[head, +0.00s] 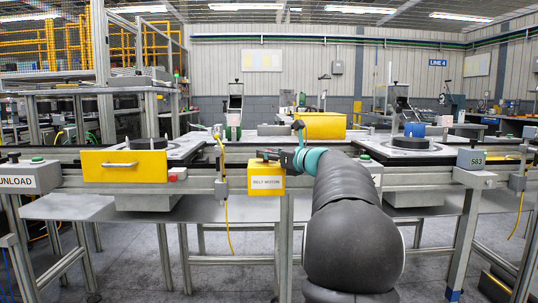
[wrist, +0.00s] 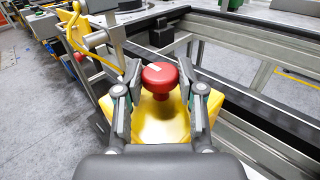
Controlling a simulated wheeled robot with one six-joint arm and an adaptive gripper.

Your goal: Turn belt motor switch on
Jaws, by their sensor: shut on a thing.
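The yellow box labelled BELT MOTOR (head: 266,183) hangs on the front rail of the conveyor line, and its yellow body (wrist: 160,125) fills the middle of the wrist view. On it stands a red round knob (wrist: 160,75) with a short white mark that runs slantwise across its top. My gripper (wrist: 161,88) has one finger on each side of the knob and is shut on it. In the head view my gripper (head: 281,156) is at the top of the box, and it and the arm hide most of the knob.
A yellow drawer front (head: 122,166) with a handle is at the left, near an UNLOAD box (head: 18,181). A grey box marked 583 (head: 476,160) is on the right. The conveyor rails run behind the switch box. A yellow cable (head: 224,200) hangs left of the box.

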